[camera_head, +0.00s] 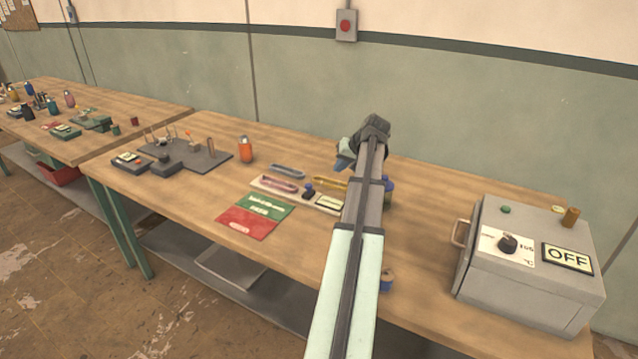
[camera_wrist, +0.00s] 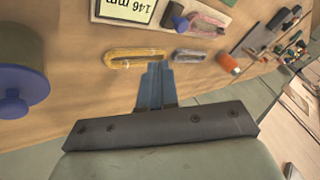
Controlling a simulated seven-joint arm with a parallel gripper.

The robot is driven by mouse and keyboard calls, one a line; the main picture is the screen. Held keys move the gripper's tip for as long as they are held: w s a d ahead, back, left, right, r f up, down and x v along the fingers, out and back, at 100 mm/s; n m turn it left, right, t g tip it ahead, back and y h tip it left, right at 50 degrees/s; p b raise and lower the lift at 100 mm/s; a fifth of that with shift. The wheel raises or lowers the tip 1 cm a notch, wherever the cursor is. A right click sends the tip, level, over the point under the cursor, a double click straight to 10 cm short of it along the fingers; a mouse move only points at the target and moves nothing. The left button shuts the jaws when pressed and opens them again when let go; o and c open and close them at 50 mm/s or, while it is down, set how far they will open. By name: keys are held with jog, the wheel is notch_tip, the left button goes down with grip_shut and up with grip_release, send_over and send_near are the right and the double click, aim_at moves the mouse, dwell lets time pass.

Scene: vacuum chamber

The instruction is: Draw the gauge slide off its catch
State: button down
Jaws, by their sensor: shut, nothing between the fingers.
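The gauge is a pale board (camera_head: 262,181) on the bench with a display reading 146 mm (camera_wrist: 128,9). Its slide, a small dark block with a blue knob (camera_head: 308,189), stands between the display and a pink oval link (camera_head: 278,185). The slide also shows at the top of the wrist view (camera_wrist: 178,18). Its catch is too small to make out. My gripper (camera_head: 344,161) is shut and empty, its blue fingers (camera_wrist: 157,66) together above the bench. It is apart from the slide, on the wall side of the gauge. My arm hides the gauge's right end in the head view.
A yellow link (camera_wrist: 135,57) and a grey link (camera_wrist: 190,55) lie near my fingertips. A blue-topped can (camera_wrist: 14,92) stands beside them. A grey box marked OFF (camera_head: 530,265) is at right. An orange bottle (camera_head: 245,150) and dark fixture (camera_head: 200,158) are at left.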

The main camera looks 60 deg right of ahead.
jog(key=x, duration=0.5)
jog(key=s+x, duration=0.1)
jog(key=x, duration=0.2)
jog(key=shift+w+d+f, duration=0.15)
jog(key=shift+f, duration=0.45)
jog(key=w, duration=0.1)
jog(key=w+a, duration=0.1)
jog(key=shift+w+a+f, duration=0.1)
jog(key=shift+w+f, duration=0.2)
jog(key=shift+f, duration=0.1)
jog(key=shift+w+a+f, duration=0.1)
jog(key=shift+w+a, duration=0.2)
jog(key=shift+w, duration=0.3)
